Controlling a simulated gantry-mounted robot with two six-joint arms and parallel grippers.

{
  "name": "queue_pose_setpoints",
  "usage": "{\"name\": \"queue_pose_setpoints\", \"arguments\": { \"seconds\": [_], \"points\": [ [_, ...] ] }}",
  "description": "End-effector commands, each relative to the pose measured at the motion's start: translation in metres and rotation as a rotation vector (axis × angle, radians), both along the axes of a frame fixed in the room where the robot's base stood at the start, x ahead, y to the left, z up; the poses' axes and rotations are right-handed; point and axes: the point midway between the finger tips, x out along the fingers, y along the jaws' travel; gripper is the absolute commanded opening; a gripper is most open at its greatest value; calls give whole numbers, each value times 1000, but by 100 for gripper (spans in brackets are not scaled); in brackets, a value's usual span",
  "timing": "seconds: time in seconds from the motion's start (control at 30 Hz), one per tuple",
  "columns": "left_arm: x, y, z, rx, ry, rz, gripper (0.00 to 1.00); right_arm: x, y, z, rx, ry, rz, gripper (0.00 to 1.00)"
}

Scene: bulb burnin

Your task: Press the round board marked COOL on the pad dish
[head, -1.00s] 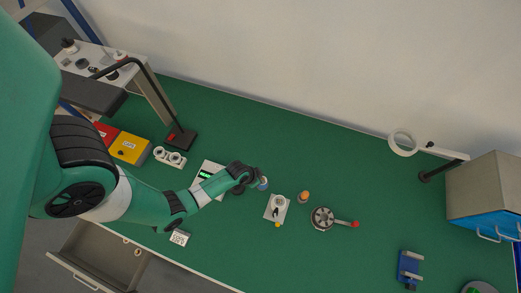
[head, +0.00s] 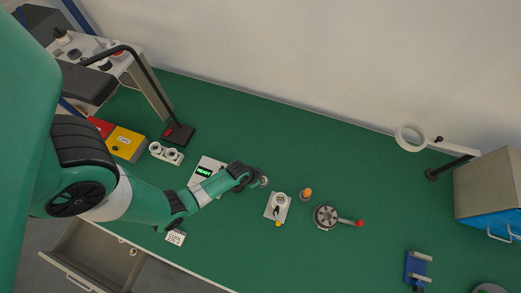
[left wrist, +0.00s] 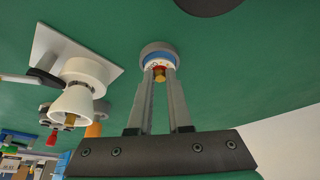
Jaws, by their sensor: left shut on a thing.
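My left gripper (head: 257,180) is low over the green bench, right of the white box with a lit green display. In the left wrist view its two fingers (left wrist: 159,82) are closed on a small red and yellow part of a round piece. A blue and white disc (left wrist: 160,60) shows at the fingertips, against a grey round dish (left wrist: 159,48); I take these for the board and the pad dish. I cannot read a COOL mark. Whether the disc touches the dish floor is hidden. The dish's grey edge shows beside the gripper in the head view (head: 265,181). My right gripper is not in view.
The display box (head: 204,171) reads READY. A white plate with a socket (head: 278,206), an orange-topped item (head: 306,194) and a grey wheel with a red-knobbed lever (head: 326,216) stand to the right. The back middle is clear.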

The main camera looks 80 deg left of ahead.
Motion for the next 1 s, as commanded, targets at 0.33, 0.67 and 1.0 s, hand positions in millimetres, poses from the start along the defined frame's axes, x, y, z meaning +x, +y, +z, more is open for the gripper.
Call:
{"name": "queue_pose_setpoints", "arguments": {
  "seconds": [0.33,0.67,1.0],
  "points": [
    [0,0,0,0,0,0,0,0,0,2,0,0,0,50],
    [0,0,-2,0,0,0,0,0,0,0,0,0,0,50],
    [0,0,-6,0,0,0,0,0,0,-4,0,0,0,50]
  ]
}}
